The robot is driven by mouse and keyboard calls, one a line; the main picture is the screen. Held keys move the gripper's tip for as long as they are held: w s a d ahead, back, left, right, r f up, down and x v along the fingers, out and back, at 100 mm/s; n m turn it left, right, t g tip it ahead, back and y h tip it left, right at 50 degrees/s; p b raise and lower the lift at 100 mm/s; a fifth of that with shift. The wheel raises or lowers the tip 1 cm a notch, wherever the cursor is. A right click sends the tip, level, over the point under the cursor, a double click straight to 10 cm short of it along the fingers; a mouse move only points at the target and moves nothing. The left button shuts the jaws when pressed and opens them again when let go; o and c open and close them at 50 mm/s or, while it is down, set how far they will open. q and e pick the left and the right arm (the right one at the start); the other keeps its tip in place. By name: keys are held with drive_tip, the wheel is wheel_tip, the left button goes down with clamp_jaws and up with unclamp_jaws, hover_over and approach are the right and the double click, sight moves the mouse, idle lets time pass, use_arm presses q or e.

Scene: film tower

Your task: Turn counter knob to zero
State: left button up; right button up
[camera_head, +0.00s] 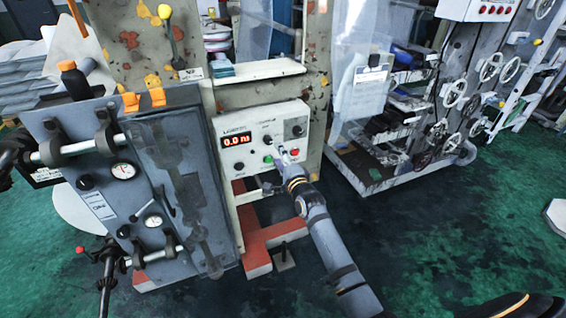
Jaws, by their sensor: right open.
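The counter is a pale control box (250,122) on the machine in the middle of the view. Its red-lit display (236,140) seems to read 0.0 followed by a small unclear character. A dark knob (268,137) sits right of the display, and another dark knob (297,131) is near the box's right edge. Below are a green button (268,159), a red button (294,153) and a dark knob (239,166) at the lower left. My right gripper (282,153) is open in front of the lower right of the panel, near the buttons. Contact cannot be told.
A grey metal cabinet (185,165) with gauges and bars stands close on the left. A white shelf (262,73) juts out above the box. A wheeled rack (385,180) and handwheels (455,93) are on the right. Green floor (450,230) is open at the lower right.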

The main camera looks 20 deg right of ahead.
drive_tip(key=s, duration=0.3)
drive_tip(key=shift+s, duration=0.15)
drive_tip(key=shift+d, duration=0.1)
drive_tip(key=s+d+f+n+g, duration=0.1)
drive_tip(key=s+f+n+g, duration=0.3)
drive_tip(key=f, duration=0.8)
drive_tip(key=s+d+f+n+g, duration=0.1)
drive_tip(key=s+f+n, duration=0.1)
drive_tip(key=s+f, duration=0.75)
drive_tip(key=s+d+f+n+g, duration=0.1)
drive_tip(key=s+f+n+g, duration=0.15)
drive_tip(key=f, duration=1.25)
drive_tip(key=s+f+n+g, duration=0.3)
drive_tip(key=s+f, duration=0.3)
drive_tip(key=s, duration=0.7)
drive_tip(key=s+d+f+n+g+h, duration=0.1)
drive_tip(key=s+f+n+g, duration=0.2)
drive_tip(key=s+f, duration=0.4)
drive_tip(key=s+d+f+n+g, duration=0.1)
drive_tip(key=s+f+n+g, duration=0.2)
drive_tip(key=s, duration=1.6)
wheel_tip(320, 180, down, 4)
drive_tip(key=shift+r+n, duration=0.15)
drive_tip(key=shift+n, duration=0.2)
